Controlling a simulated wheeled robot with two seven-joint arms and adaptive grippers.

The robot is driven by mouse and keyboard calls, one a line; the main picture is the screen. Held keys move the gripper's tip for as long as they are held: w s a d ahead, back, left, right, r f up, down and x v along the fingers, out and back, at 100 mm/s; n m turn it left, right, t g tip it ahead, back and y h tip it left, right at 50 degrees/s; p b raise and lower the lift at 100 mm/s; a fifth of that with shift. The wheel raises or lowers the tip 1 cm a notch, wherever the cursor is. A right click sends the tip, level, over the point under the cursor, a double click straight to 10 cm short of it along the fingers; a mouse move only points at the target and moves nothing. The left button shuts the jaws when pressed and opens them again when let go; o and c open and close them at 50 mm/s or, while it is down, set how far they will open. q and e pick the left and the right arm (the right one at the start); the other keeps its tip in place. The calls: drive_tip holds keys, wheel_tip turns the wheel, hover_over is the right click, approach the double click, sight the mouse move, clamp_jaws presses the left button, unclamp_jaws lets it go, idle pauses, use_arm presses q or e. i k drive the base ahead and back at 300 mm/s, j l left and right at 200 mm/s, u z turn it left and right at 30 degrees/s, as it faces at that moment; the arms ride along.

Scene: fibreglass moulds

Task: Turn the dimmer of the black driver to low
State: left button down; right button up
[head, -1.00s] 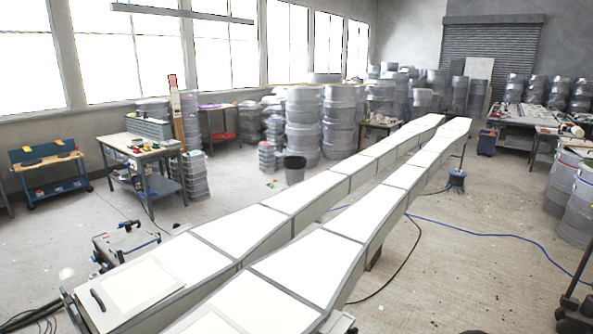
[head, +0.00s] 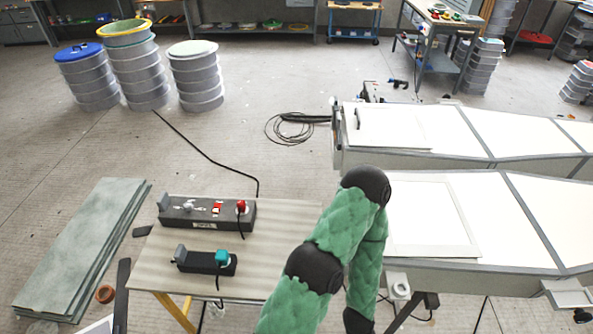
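Two dark boxes stand on a pale table in the head view. The smaller box (head: 202,264) is black, with a teal knob or plug (head: 221,257) at its right end, a grey upright tab at its left and a cable hanging down. The larger box (head: 196,216) behind it is dark grey, with a red knob or plug (head: 241,206), a red switch (head: 217,208), a small silver part and a pale label. Any dimmer setting is too small to read. A green padded arm of mine bends right of the boxes. Neither gripper is in view.
The pale table (head: 278,230) has bare surface right of the boxes. Grey-green boards (head: 85,240) lie on the floor at left. Long white-topped moulds (head: 510,220) stand at right. Stacked drums (head: 198,80) and a black cable (head: 205,153) lie beyond the table.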

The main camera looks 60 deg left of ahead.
sight(188, 206)
drive_tip(key=u, duration=2.75)
drive_tip(key=i+j, duration=0.3)
drive_tip(key=j, duration=0.2)
drive_tip(key=i+j+u, duration=0.15)
drive_tip(key=i+j, duration=0.2)
drive_tip(key=j, duration=0.15)
